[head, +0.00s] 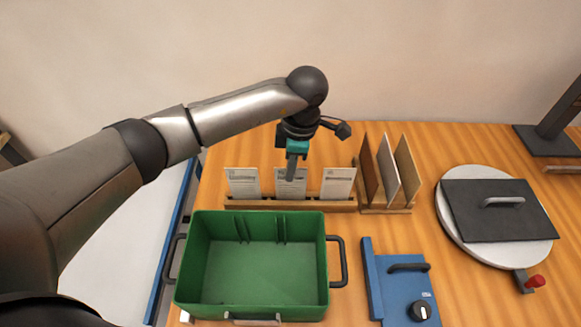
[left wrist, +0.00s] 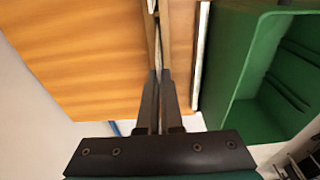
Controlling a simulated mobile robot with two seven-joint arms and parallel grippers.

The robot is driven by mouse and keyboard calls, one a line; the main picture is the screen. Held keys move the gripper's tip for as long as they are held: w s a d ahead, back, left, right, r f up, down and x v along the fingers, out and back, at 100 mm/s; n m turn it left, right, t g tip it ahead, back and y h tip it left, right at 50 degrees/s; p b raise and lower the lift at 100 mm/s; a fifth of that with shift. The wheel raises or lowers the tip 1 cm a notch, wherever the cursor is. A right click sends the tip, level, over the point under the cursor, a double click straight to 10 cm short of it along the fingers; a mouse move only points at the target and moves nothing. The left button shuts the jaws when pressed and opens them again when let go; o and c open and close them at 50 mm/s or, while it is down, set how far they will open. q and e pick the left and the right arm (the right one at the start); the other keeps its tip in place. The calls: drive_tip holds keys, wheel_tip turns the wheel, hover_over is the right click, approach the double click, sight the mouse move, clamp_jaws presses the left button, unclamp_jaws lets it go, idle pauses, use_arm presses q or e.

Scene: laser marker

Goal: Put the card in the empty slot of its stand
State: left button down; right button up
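A long wooden stand (head: 240,204) stands behind the green bin. Three white printed cards show in a row there: a left card (head: 243,184), a middle card (head: 291,189) and a right card (head: 338,183). My left gripper (head: 291,178) points down at the middle card, one finger in front of its upper part. In the left wrist view the fingers (left wrist: 159,78) are nearly together, with a thin edge between them; it looks shut on the middle card. The card's lower edge is hidden, so I cannot tell how it sits in the slot. My right gripper is out of view.
The green bin (head: 322,265) stands close in front of the stand. A wooden rack with upright boards (head: 370,170) is just right of it. A blue device (head: 400,298) and a round white plate with a dark lid (head: 500,210) lie further right.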

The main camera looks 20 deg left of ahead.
use_arm(q)
drive_tip(key=shift+f, duration=0.15)
drive_tip(key=c, duration=1.1)
unclamp_jaws()
drive_tip(key=r, duration=0.4)
drive_tip(key=d+r, duration=0.1)
drive_tip(key=r, duration=0.7)
drive_tip(key=shift+w+d+r+b, duration=0.15)
drive_tip(key=shift+w+d+b, duration=0.05)
drive_tip(key=shift+b, duration=0.2)
